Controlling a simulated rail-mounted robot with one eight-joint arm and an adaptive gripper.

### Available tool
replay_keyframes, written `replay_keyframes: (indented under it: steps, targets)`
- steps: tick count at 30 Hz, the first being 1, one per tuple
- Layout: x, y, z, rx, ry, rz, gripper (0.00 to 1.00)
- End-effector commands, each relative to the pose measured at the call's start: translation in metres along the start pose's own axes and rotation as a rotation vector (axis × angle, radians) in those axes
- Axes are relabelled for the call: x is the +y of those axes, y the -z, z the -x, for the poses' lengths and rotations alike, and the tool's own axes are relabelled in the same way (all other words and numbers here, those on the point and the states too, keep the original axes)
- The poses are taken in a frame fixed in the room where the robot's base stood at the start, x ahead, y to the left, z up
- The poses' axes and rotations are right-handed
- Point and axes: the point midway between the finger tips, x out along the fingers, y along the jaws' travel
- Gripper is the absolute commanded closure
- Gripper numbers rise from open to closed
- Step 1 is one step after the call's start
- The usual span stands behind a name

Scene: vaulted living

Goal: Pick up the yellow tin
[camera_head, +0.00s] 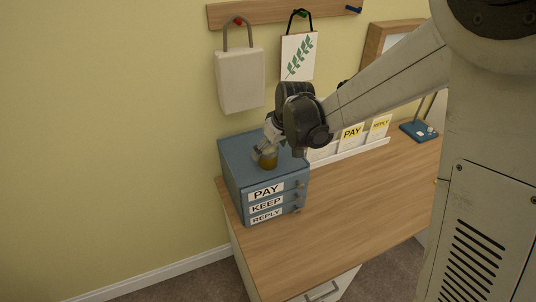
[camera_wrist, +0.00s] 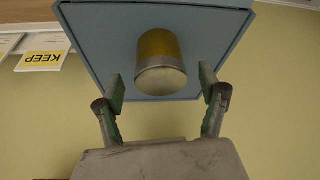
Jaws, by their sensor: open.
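The yellow tin (camera_head: 269,161) stands on top of a blue drawer box (camera_head: 235,160) in the head view, partly hidden by my gripper (camera_head: 266,150). In the wrist view the tin (camera_wrist: 157,62) is a yellow cylinder with a grey-silver end, lying between the lines of my two fingers. My gripper (camera_wrist: 162,90) is open in the wrist view, with one finger on each side and gaps between each finger and the tin. The tin appears just beyond the fingertips, and neither finger is seen touching it.
The drawer box has three drawers labelled PAY, KEEP and REPLY and sits on a wooden desk (camera_head: 340,205). A white rack with cards (camera_head: 350,145) stands behind. Bags hang from a peg rail (camera_head: 270,12) above. A blue stand (camera_head: 418,131) is at the right. The desk's front is clear.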

Motion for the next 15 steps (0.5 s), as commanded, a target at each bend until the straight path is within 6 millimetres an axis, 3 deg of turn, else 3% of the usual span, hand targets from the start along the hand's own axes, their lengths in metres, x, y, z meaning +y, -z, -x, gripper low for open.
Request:
replay_keyframes:
  steps: [6,15]
  targets:
    - [0.000,0.000,-0.022,0.000,0.000,-0.001,0.27]
    - [0.000,-0.001,-0.028,0.000,0.000,-0.001,0.27]
